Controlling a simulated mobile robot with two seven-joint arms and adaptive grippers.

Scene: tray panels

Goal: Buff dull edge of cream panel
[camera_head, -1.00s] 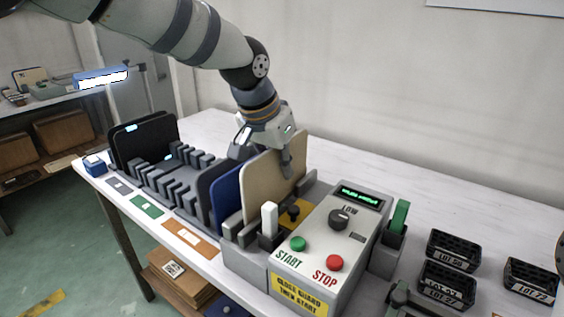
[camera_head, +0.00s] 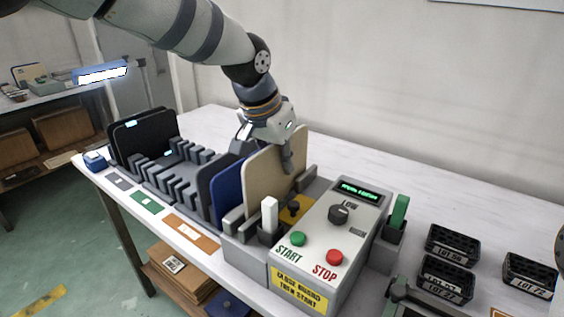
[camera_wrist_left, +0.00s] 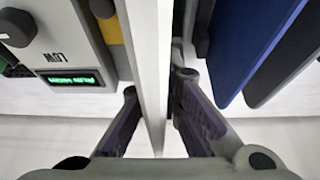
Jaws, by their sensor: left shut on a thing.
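The cream panel (camera_head: 262,180) stands upright in the head view, its lower edge down in the slot of the grey machine (camera_head: 325,235). My left gripper (camera_head: 287,158) comes from above and behind and is shut on the panel's upper far edge. In the left wrist view the panel (camera_wrist_left: 150,60) shows as a thin pale strip, with the gripper's fingers (camera_wrist_left: 155,112) on both sides of it. The panel's bottom edge is hidden by the machine. I cannot make out which edge is dull.
The machine has a green START button (camera_head: 298,239), a red STOP button (camera_head: 334,257), a knob (camera_head: 338,214) and a lit display (camera_head: 359,190). A blue panel (camera_head: 226,185) stands close left. Black panels (camera_head: 145,140) stand in the rack. Black lot bins (camera_head: 446,279) lie right.

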